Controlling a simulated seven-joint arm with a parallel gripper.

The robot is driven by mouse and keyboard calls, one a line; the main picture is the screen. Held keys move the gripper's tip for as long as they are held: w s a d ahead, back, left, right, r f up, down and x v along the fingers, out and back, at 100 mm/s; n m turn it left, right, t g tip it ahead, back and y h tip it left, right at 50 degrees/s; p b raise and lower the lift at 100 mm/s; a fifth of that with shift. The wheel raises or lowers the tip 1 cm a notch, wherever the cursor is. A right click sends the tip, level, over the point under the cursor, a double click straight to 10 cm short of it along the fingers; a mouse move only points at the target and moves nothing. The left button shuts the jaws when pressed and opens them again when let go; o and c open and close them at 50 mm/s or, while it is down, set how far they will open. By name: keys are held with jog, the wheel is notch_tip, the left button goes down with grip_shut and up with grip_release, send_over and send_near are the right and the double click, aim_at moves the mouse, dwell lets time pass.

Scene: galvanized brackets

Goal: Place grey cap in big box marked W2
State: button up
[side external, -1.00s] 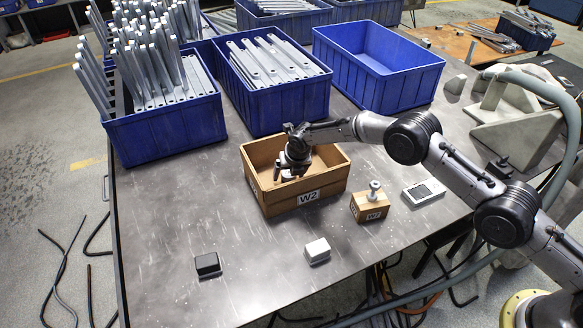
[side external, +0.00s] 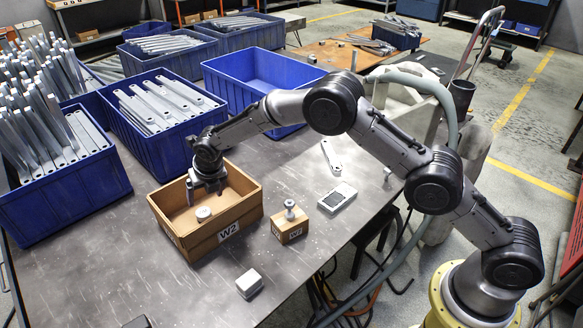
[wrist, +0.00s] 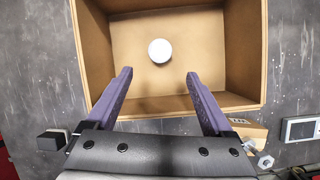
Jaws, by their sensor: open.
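The grey cap (side external: 203,213), a small pale round disc, lies on the floor of the big open wooden box marked W2 (side external: 196,245). In the wrist view the cap (wrist: 159,51) rests flat inside the box (wrist: 92,62), clear of its walls. My gripper (side external: 207,192) is above the box, with its fingers pointing down. In the wrist view my gripper (wrist: 159,73) has its two fingers wide apart with nothing between them. The cap is apart from both fingers.
A small wooden box with a metal knob on top (side external: 290,226) stands right of the big box. A grey device (side external: 338,197), a white block (side external: 249,283) and a dark block (side external: 137,322) lie on the table. Blue crates (side external: 255,84) line the back.

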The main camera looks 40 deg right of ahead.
jog(key=s+d+r+m, duration=0.7)
jog(key=s+r+m, duration=0.15)
jog(key=r, duration=0.35)
jog(key=s+d+r+m, duration=0.6)
jog(key=s+r+m, duration=0.2)
jog(key=s+r, duration=0.3)
jog(key=s+d+m, duration=0.3)
jog(key=s+m, duration=0.5)
jog(key=s, duration=0.5)
jog(key=s+d+m+t, duration=0.1)
jog(key=s+d+m, duration=0.2)
jog(key=s+m, duration=0.6)
jog(key=s, duration=0.4)
jog(key=shift+s+r, duration=0.3)
jog(key=shift+s, duration=0.1)
